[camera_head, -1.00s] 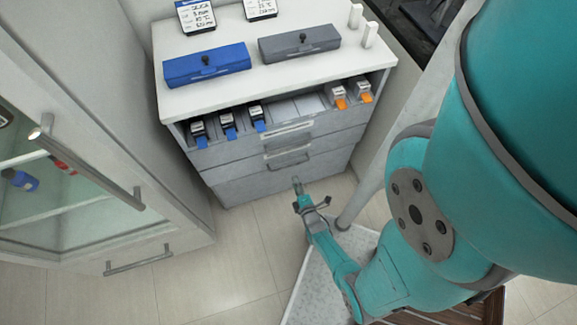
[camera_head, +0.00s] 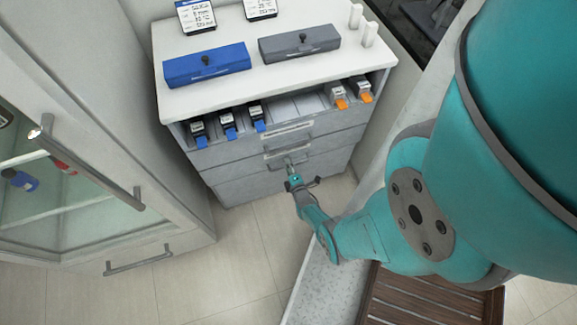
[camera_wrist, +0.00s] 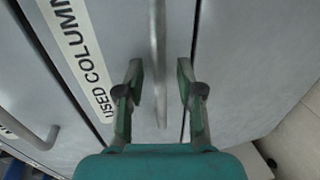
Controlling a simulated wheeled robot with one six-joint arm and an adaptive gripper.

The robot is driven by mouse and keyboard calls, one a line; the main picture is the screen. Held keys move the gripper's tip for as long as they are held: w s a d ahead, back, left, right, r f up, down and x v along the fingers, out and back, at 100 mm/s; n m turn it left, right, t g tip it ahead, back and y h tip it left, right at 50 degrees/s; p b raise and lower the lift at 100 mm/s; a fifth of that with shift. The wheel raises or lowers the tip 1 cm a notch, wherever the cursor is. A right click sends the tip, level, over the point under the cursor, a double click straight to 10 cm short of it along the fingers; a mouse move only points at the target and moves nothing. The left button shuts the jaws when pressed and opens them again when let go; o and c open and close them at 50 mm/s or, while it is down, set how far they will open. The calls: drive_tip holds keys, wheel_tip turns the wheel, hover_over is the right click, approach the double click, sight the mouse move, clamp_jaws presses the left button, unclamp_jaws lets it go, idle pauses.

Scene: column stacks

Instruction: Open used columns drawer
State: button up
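The used columns drawer (camera_head: 335,141) is a grey drawer front in the cabinet, and it is shut. Its label reading "USED COLUMN" (camera_wrist: 78,45) shows in the wrist view, partly cut off. The drawer's bar handle (camera_wrist: 158,55) lies between the two fingers of my gripper (camera_wrist: 159,78). The fingers are open, one on each side of the bar, with gaps visible. In the head view my gripper (camera_head: 292,177) is at the cabinet front and hides part of the handle (camera_head: 285,158).
Above it, an open compartment holds several columns with blue or orange ends (camera_head: 341,103). A blue box (camera_head: 207,66) and a grey box (camera_head: 300,44) stand on the cabinet top. A glass-door cabinet (camera_head: 95,185) stands at the left, with floor between.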

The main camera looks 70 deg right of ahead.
clamp_jaws()
idle(0.3)
